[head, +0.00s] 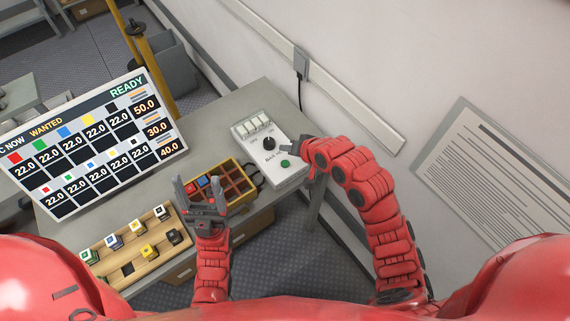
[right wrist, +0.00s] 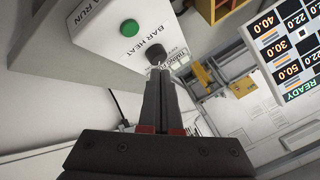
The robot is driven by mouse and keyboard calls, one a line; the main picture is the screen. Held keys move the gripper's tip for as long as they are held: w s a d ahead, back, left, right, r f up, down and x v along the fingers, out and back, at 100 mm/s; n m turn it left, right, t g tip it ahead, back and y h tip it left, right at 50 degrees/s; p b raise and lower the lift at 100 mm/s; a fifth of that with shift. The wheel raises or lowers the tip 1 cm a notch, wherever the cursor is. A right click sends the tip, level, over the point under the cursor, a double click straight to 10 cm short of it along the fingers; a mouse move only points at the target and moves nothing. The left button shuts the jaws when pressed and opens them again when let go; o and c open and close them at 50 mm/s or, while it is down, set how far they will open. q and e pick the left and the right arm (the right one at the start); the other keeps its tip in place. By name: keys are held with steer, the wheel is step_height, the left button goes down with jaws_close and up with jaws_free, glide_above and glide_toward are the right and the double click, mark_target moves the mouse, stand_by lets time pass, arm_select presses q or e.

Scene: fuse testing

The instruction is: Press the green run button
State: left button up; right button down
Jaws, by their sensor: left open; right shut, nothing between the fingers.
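The green run button (head: 285,164) sits on the lower part of a white control box (head: 288,177), below a black knob (head: 269,144). In the right wrist view the green button (right wrist: 129,27) is at upper left, beside the lettering "RUN", and the black knob (right wrist: 156,53) is near the fingertips. My right gripper (head: 287,151) is shut and empty, over the box's right side near the knob and button. Its shut fingers (right wrist: 158,77) also show in the right wrist view, apart from the button. My left gripper (head: 193,189) is open and empty, left of the compartment box.
A yellow-edged compartment box (head: 250,182) holds red and blue pieces. A wooden rack (head: 118,264) holds several coloured fuses. A display board (head: 88,146) reads READY. The grey table (head: 215,124) has free room behind the boxes. The wall (head: 400,60) is close on the right.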

mark_target(287, 166)
step_height(287, 166, down, 6)
steer(key=b, duration=0.3)
stand_by(1.9)
steer(key=shift+f+b, duration=0.3)
steer(key=shift+b, duration=0.05)
steer(key=shift+f+b, duration=0.3)
steer(key=shift+f, duration=0.1)
stand_by(0.5)
stand_by(0.3)
steer(key=shift+r+p, duration=0.45)
steer(key=shift+r, duration=0.35)
steer(key=shift+r+p, duration=1.4)
steer(key=shift+r, duration=1.15)
